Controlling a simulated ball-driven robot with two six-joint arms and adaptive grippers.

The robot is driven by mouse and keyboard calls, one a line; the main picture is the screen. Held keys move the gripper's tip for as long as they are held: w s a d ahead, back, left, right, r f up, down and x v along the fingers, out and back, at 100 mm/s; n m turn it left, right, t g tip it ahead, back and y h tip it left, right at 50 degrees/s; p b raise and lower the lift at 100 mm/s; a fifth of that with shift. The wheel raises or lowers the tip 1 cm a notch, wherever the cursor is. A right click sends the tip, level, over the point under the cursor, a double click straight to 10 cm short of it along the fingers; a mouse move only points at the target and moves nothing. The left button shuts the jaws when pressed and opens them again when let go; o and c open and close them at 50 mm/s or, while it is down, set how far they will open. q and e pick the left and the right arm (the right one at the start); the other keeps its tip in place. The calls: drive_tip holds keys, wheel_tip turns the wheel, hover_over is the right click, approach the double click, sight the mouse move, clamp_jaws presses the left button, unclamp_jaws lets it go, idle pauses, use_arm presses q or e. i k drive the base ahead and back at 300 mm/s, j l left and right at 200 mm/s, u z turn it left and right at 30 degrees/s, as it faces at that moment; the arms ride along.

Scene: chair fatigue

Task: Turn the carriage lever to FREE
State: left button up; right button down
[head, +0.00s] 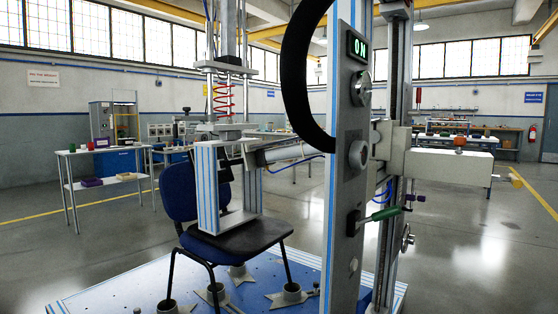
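A lever with a green grip (386,214) sticks out to the right from a dark mount on the grey upright panel (341,180). It is nearly level, its grip end slightly raised. I cannot read any FREE marking, and cannot tell for sure that this is the carriage lever. A pale carriage-like block (450,163) stands out to the right of the column, with a yellow handle (515,177) at its far end. Neither of my grippers is in view.
A blue chair (252,237) with a dark seat stands on the blue rig base (110,293). A weight frame presses on its seat. Open floor lies right.

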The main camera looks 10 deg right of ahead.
sight(419, 100)
drive_tip(key=z, duration=1.25)
drive_tip(key=i+l, duration=0.3)
drive_tip(key=i+l+u, duration=0.15)
drive_tip(key=i+l, duration=0.45)
drive_tip(key=l, duration=0.3)
drive_tip(key=i+l+u, duration=0.1)
drive_tip(key=i+l, duration=0.2)
drive_tip(key=l, duration=0.1)
